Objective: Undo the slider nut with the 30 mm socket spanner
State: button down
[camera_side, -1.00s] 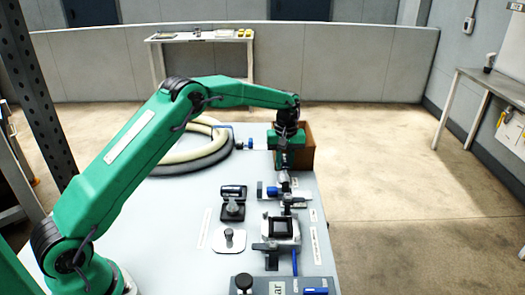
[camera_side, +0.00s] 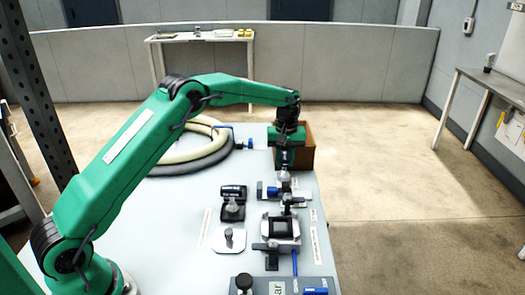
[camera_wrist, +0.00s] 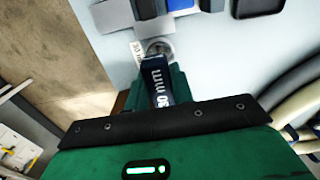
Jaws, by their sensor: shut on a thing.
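My gripper (camera_side: 285,160) points down at the far end of the grey table and is shut on the dark blue 30 mm socket spanner. In the wrist view the spanner's handle (camera_wrist: 160,84) shows "30 mm" in white. Its round metal end (camera_wrist: 158,48) is beyond the handle, over the table. In the side view the metal part (camera_side: 284,178) hangs below the gripper, just above or at the block with a blue part (camera_side: 271,191). The slider nut cannot be made out; I cannot tell whether the socket sits on it.
A brown box (camera_side: 307,148) stands close behind my gripper. Coiled hoses (camera_side: 205,150) lie to its left. A black clamp-like fixture (camera_side: 233,203), a white plate with a knob (camera_side: 229,240) and a square black frame (camera_side: 281,227) stand nearer. The table's right edge is close.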

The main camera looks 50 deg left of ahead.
jog(key=shift+r, duration=1)
jog(key=shift+r, duration=2.45)
